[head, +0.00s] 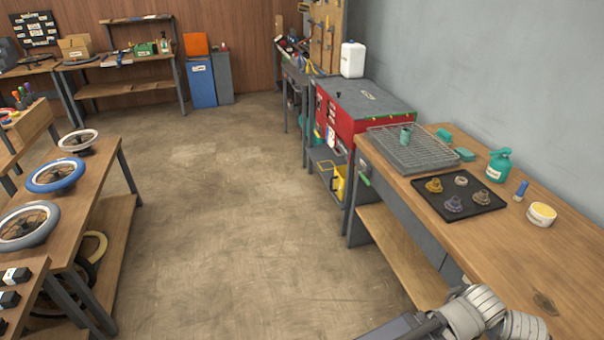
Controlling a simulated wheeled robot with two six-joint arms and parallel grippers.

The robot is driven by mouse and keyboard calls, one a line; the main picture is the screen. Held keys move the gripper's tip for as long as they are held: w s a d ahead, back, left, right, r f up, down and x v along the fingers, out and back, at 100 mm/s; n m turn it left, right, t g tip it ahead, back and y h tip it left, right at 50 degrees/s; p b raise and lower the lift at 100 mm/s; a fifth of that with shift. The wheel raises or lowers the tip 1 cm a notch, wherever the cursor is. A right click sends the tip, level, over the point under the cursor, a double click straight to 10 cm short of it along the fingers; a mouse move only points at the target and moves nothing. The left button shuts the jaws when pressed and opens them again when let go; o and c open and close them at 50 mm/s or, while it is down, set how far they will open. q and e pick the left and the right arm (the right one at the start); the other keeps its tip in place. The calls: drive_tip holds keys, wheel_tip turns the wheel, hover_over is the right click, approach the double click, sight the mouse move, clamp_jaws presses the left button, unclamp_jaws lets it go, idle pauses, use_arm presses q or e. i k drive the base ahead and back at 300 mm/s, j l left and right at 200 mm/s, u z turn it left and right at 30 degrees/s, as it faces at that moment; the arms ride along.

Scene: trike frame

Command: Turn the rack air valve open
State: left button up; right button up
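I cannot make out a rack air valve anywhere in the head view. A part of my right arm (480,310) shows at the bottom right, over the front of the right workbench. Its dark end is cut off by the lower edge of the picture, and no gripper fingers show. My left arm and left gripper are outside the picture.
The right workbench (560,255) carries a wire basket (412,158), a black tray (484,207) of small parts and a green bottle (499,165). A red cabinet (340,127) stands beyond it. Wheels lie on the left bench (85,205). The floor (230,220) between is clear.

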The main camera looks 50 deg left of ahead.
sight(360, 172)
drive_tip(key=i+j+u, duration=0.3)
drive_tip(key=u, duration=0.15)
drive_tip(key=i+j+u, duration=0.15)
drive_tip(key=i+u, duration=0.15)
drive_tip(key=u, duration=0.2)
drive_tip(key=i+j+u, duration=0.15)
drive_tip(key=i, duration=0.65)
drive_tip(key=j+z, duration=0.1)
drive_tip(key=z, duration=0.3)
drive_tip(key=k+z, duration=0.1)
drive_tip(key=z, duration=0.35)
drive_tip(key=k+j+z, duration=0.1)
drive_tip(key=z, duration=0.3)
